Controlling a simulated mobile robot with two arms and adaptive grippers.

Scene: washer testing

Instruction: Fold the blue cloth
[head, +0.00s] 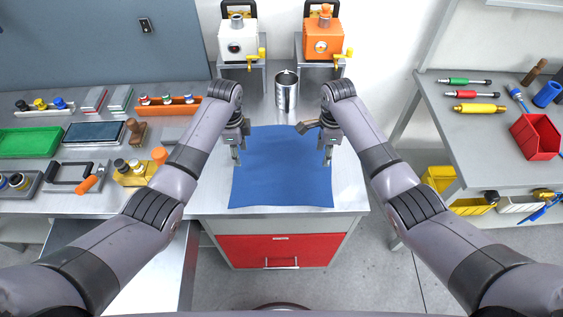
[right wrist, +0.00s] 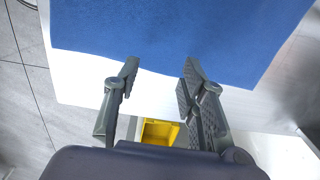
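The blue cloth (head: 282,172) lies flat and spread out on the grey worktop, its near edge close to the worktop's front. My left gripper (head: 237,156) points down at the cloth's left edge; I cannot tell its finger gap. My right gripper (head: 325,156) points down at the cloth's right edge. In the right wrist view the right gripper (right wrist: 159,77) is open, with an empty gap between its fingers. The cloth (right wrist: 175,40) shows there just beyond the fingertips, its edge unheld. Whether either gripper touches the cloth is unclear.
A metal cup (head: 287,92) stands behind the cloth. A white machine (head: 238,42) and an orange machine (head: 322,42) stand further back. Trays and parts fill the left bench; a red bin (head: 535,138) and tools lie on the right table. A red drawer (head: 275,250) is below.

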